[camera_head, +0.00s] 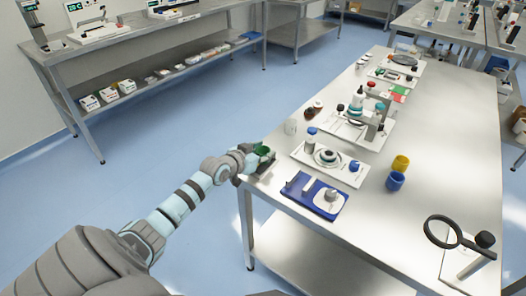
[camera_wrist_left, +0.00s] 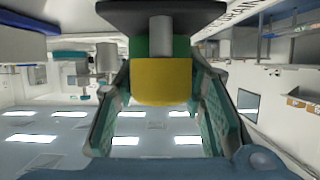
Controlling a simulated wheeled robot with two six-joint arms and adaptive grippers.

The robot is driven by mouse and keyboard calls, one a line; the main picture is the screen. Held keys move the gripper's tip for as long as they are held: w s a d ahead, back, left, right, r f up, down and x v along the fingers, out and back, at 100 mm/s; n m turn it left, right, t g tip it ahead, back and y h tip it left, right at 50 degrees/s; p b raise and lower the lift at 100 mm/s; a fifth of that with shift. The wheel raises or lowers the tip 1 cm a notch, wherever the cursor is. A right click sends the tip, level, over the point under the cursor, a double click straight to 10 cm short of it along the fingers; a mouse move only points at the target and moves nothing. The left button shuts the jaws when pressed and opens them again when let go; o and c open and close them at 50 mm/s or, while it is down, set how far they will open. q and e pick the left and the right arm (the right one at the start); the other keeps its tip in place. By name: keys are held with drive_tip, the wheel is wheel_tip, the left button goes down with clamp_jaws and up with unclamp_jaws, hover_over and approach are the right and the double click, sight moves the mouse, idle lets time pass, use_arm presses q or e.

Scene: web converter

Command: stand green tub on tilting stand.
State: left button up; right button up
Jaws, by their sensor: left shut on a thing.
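My left gripper (camera_head: 257,157) is at the near-left corner of the long steel table, shut on the green tub (camera_head: 263,149). In the left wrist view, which is upside down, a green body (camera_wrist_left: 180,46) with a yellow face (camera_wrist_left: 163,82) sits between the two fingers (camera_wrist_left: 163,115). A dark plate (camera_wrist_left: 160,14) with a short grey post lies right against it; this looks like the tilting stand, but I cannot tell for certain. Whether the tub rests on it is unclear. My right gripper is out of view.
A blue tray (camera_head: 300,190) with white parts lies right of my gripper, with a white tray (camera_head: 312,152) behind it. A white cup (camera_head: 290,127) stands nearby. Blue (camera_head: 395,181) and yellow (camera_head: 401,163) cups stand farther right. A magnifier (camera_head: 440,232) is at the right; the front tabletop is mostly clear.

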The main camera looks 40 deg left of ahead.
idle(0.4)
use_arm(q)
drive_tip(key=o, duration=1.2)
drive_tip(key=shift+o, duration=1.1)
wheel_tip(320, 180, up, 7)
drive_tip(key=p, duration=0.7)
